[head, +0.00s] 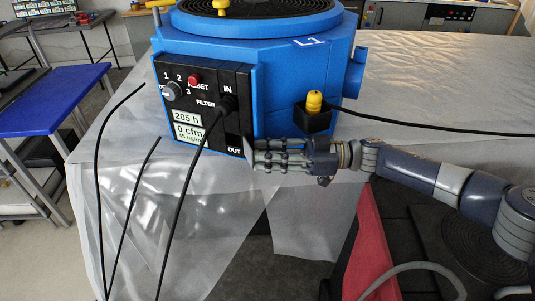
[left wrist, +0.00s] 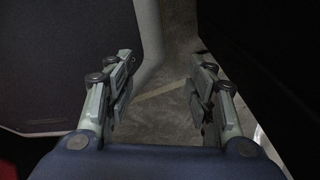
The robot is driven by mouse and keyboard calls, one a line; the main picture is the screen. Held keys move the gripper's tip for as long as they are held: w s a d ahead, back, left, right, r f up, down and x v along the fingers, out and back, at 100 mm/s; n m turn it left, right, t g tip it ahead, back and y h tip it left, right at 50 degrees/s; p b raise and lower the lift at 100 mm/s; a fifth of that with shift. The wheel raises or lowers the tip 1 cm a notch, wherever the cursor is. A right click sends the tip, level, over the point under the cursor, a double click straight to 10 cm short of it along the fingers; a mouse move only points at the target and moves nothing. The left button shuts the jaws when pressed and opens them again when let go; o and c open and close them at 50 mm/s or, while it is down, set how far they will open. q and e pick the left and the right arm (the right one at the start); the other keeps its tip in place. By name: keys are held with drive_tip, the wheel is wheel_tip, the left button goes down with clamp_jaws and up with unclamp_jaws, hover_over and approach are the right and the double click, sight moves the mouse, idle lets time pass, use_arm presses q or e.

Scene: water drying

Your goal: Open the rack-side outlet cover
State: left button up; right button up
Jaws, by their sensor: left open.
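The blue machine (head: 285,85) stands on a table draped in clear plastic. Its black front panel (head: 172,70) has a knob, a red button, two readouts and outlets marked IN and OUT. The OUT outlet (head: 234,140) is at the panel's lower right; a thin dark edge, perhaps its cover (head: 249,150), shows beside it. My right gripper (head: 257,156) reaches in from the right with its fingertips close to this edge. Its fingers look close together; I cannot tell contact or grip. My left gripper (left wrist: 160,95) is open and empty in the left wrist view, above grey floor.
A black cable (head: 195,165) hangs from the IN outlet across the front. A yellow plug (head: 314,102) sits in a black holder on the machine's side, with a cable running right. Two more cables hang at left. A blue bench (head: 50,100) stands at left.

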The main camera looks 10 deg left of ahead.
drive_tip(key=w+d, duration=0.2)
drive_tip(key=d, duration=0.9)
drive_tip(key=shift+w+d, duration=0.15)
drive_tip(key=shift+d, duration=0.25)
